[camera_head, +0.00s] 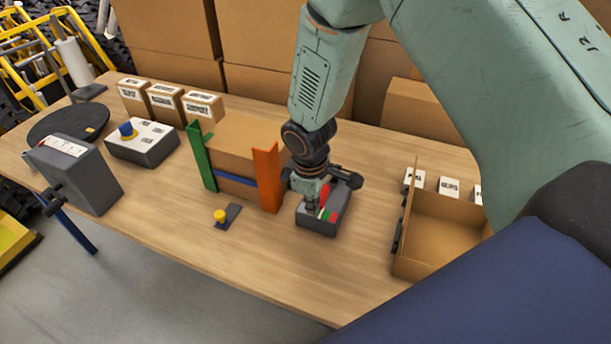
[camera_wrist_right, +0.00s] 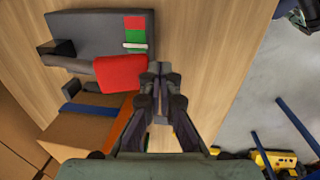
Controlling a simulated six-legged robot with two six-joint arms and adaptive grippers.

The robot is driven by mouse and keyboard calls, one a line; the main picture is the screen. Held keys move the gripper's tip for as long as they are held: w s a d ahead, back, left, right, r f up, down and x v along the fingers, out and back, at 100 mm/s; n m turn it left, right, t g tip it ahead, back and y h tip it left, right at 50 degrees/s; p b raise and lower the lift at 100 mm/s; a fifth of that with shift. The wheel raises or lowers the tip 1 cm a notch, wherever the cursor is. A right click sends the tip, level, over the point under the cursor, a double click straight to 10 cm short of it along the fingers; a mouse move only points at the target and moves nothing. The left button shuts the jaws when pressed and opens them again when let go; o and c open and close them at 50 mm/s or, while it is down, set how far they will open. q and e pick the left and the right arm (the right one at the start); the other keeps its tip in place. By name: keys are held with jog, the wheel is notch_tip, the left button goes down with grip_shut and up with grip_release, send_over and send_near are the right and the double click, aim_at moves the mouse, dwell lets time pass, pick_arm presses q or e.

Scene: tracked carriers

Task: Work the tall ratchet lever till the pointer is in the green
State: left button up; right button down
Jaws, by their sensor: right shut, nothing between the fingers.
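The ratchet device, a dark grey box (camera_head: 318,226), stands near the front of the table; it also fills the upper left of the right wrist view (camera_wrist_right: 85,30). Its lever has a red grip (camera_wrist_right: 120,73), partly hidden behind my gripper in the head view (camera_head: 325,192). The gauge has a red part and a green band (camera_wrist_right: 135,34). A white pointer (camera_wrist_right: 135,45) lies across the green band, near one end. My right gripper (camera_wrist_right: 160,72) is shut and empty, right beside the red grip; I cannot tell if they touch. My left gripper is not in view.
A carton between a green post (camera_head: 202,158) and an orange post (camera_head: 267,178) stands close left of the device. A yellow knob (camera_head: 220,215) is in front. An open cardboard box (camera_head: 435,232) stands to the right. Bare table lies between it and the device.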

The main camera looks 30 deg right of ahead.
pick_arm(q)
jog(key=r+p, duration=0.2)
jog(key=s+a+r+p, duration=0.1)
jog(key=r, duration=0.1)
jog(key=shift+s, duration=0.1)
pick_arm(e)
jog(key=s+a+r, duration=0.2)
jog(key=r, duration=0.3)
jog(key=s+a+r, duration=0.1)
jog(key=a+r, duration=0.1)
jog(key=r, duration=0.4)
jog(key=shift+s+a+r, duration=0.2)
jog(key=shift+s+r, duration=0.1)
jog(key=shift+s, duration=0.05)
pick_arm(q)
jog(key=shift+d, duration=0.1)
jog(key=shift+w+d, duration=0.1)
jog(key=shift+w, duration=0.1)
pick_arm(e)
jog(key=shift+w+d+f, duration=0.1)
jog(key=shift+w+f, duration=0.05)
jog(key=shift+w, duration=0.1)
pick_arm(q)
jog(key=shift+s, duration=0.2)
pick_arm(e)
jog(key=shift+s, duration=0.2)
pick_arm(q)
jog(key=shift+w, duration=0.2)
pick_arm(e)
jog(key=shift+w, duration=0.2)
